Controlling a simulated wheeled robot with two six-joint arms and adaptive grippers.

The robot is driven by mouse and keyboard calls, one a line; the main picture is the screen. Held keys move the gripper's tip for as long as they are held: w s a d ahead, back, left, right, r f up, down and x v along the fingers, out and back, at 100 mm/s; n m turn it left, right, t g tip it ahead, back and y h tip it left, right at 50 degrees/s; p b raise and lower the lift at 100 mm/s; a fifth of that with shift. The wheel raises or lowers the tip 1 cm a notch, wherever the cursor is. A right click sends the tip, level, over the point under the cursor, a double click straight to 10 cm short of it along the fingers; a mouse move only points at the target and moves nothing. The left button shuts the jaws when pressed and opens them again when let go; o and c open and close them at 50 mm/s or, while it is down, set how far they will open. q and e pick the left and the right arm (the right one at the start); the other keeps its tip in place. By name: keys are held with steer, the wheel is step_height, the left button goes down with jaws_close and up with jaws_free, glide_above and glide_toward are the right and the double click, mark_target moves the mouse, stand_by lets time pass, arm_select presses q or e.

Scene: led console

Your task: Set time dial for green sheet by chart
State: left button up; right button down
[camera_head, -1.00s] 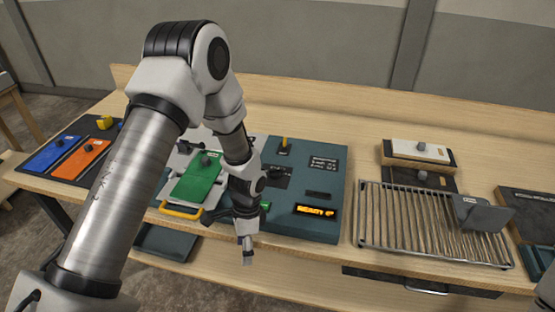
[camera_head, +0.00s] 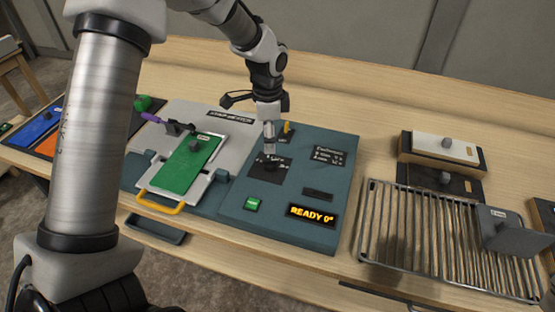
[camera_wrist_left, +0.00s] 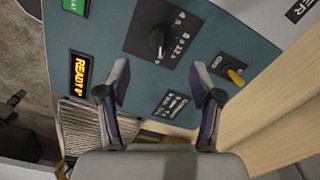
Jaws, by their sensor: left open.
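The time dial is a black knob on a dark square plate with white marks (camera_head: 268,170) on the teal console (camera_head: 230,208); its knob shows in the left wrist view (camera_wrist_left: 157,39). My left gripper (camera_head: 269,150) is open and points down just above the dial, partly hiding it. In the left wrist view its fingers (camera_wrist_left: 160,72) are apart with nothing between them. The green sheet (camera_head: 186,168) lies in a pale frame on the console's left part. The chart (camera_head: 328,156), a black panel with small white text, is right of the dial; its text is unreadable.
An amber display (camera_head: 312,215) reads "READY 0". A green button (camera_head: 253,204) and a yellow switch (camera_head: 288,127) are on the console. A wire rack (camera_head: 440,235) stands at the right, a yellow handle (camera_head: 160,203) at the frame's front. Blue (camera_head: 37,128) and orange sheets lie far left.

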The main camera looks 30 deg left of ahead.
mark_target(270, 160)
arm_select(q)
steer(key=shift+s+f, duration=0.1)
steer(key=shift+f, duration=0.15)
steer(key=shift+f+p, duration=0.3)
steer(key=shift+f, duration=0.1)
step_height(270, 160, down, 7)
steer(key=shift+r+p, duration=0.1)
steer(key=shift+p, duration=0.6)
steer(key=c, duration=1.1)
